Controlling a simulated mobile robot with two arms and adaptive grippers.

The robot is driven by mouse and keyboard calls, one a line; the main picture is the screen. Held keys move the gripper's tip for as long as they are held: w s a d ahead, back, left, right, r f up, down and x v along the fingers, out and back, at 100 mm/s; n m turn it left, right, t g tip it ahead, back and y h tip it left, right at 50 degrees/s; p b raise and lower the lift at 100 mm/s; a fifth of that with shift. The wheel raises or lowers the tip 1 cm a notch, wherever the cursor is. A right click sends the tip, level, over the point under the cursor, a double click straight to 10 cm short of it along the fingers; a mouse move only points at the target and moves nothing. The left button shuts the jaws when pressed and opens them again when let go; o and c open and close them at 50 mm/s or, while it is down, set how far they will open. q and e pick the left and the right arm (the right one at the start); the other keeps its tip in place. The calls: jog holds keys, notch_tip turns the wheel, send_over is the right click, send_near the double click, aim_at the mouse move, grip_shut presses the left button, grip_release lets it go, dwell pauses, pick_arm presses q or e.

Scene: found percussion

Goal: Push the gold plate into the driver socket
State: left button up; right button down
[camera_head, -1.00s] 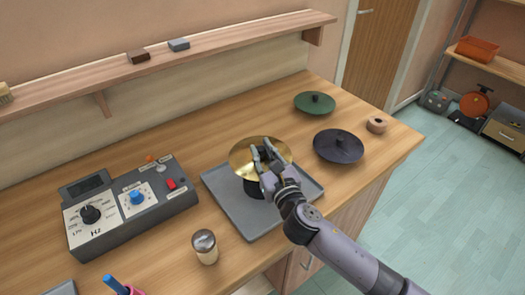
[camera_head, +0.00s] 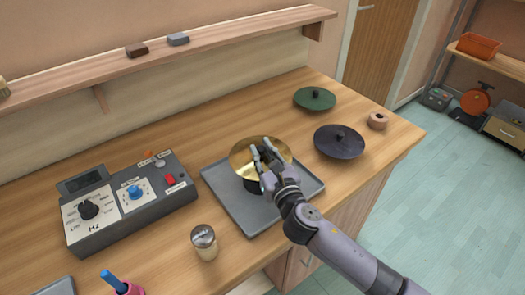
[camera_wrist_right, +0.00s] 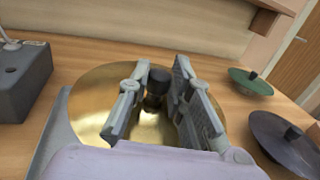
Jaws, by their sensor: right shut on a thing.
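The gold plate (camera_head: 239,158) is a shiny round disc with a dark knob (camera_wrist_right: 157,80) at its middle. It sits over the grey tray (camera_head: 222,199). My right gripper (camera_head: 262,152) is above the plate, shut on its knob. The right wrist view shows the knob between the two fingers (camera_wrist_right: 157,86), with the gold plate (camera_wrist_right: 84,98) spread out around them. A dark driver base (camera_head: 251,186) shows under the plate's near edge. The plate hides its socket, so I cannot tell how far the plate is seated. My left gripper is not in view.
A grey control box (camera_head: 130,211) with knobs stands left of the tray. A lidded jar (camera_head: 204,244) stands close to the tray's near-left side. A dark plate (camera_head: 339,146), a green plate (camera_head: 314,99) and a wooden ring (camera_head: 377,121) lie to the right. A shelf (camera_head: 220,45) runs along the wall.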

jog(key=shift+f+b, duration=0.4)
jog(key=shift+f, duration=0.35)
jog(key=c, duration=1.4)
grip_release()
jog(key=shift+o, duration=0.2)
jog(key=shift+s, duration=0.1)
jog(key=v, duration=1.2)
